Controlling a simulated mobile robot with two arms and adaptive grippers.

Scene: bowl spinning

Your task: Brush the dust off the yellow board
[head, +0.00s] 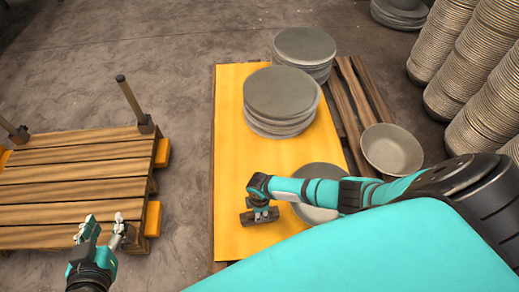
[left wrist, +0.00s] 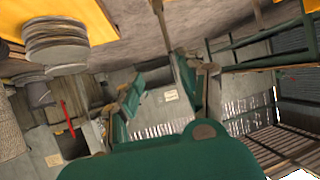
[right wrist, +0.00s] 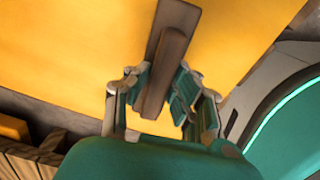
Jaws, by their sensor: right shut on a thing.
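The yellow board (head: 230,150) lies flat in the middle of the head view and fills much of the right wrist view (right wrist: 70,50). A brown wooden brush (head: 248,218) is at the board's near part. My right gripper (head: 261,212) is shut on its handle; in the right wrist view the brush (right wrist: 172,45) sits between the fingers, over the board. I cannot tell whether the bristles touch it. I cannot make out dust on the board. My left gripper (head: 104,230) is open and empty, left of the board, near the pallet's front edge.
Stacked grey bowls or discs (head: 282,93) stand on the board, with another stack (head: 304,47) behind. A grey bowl (head: 392,150) is at right; another grey round piece (head: 318,205) lies under my right arm. A wooden pallet (head: 70,185) is at left. Bare floor lies between.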

